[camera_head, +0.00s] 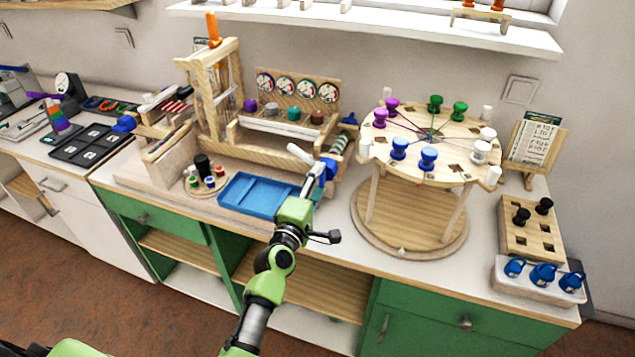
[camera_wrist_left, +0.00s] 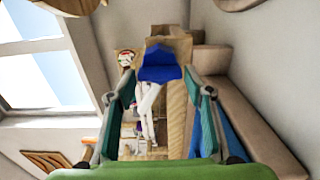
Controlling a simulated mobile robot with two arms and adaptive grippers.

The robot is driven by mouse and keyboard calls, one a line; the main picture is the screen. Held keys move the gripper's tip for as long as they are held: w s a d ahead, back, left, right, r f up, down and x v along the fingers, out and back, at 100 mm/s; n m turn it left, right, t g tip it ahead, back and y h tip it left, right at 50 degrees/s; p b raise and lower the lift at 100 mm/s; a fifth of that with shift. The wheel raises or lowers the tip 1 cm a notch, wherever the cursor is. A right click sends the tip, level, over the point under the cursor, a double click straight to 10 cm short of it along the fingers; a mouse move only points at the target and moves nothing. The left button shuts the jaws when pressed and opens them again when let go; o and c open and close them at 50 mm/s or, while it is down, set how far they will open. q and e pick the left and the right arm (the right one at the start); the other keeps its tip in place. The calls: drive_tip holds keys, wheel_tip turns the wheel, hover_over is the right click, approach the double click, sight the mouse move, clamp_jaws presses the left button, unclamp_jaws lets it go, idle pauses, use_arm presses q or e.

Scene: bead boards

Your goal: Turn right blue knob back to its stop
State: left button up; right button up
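The right blue knob (camera_head: 330,167) is at the front right end of the wooden bead loom, beside a green-and-white striped roller (camera_head: 339,146). In the left wrist view the blue knob (camera_wrist_left: 160,64) sits ahead, between the two finger lines. My left gripper (camera_head: 317,178) is right at the knob in the head view, partly hiding it. In the wrist view my left gripper (camera_wrist_left: 158,85) is open, with its fingers apart on either side and gaps visible beside the knob. Another blue knob (camera_head: 124,123) is at the loom's left end. My right gripper is not in view.
A blue tray (camera_head: 258,193) lies just left of my gripper. A round wooden stand (camera_head: 405,125) with coloured spools rises close on the right. A small plate (camera_head: 192,184) with coloured pots sits left of the tray. Blue-capped pieces (camera_head: 543,274) stand far right.

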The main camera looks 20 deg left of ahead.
use_arm(q)
drive_tip(key=shift+o, duration=0.2)
drive_tip(key=s, duration=1.2)
drive_tip(key=shift+a, duration=0.2)
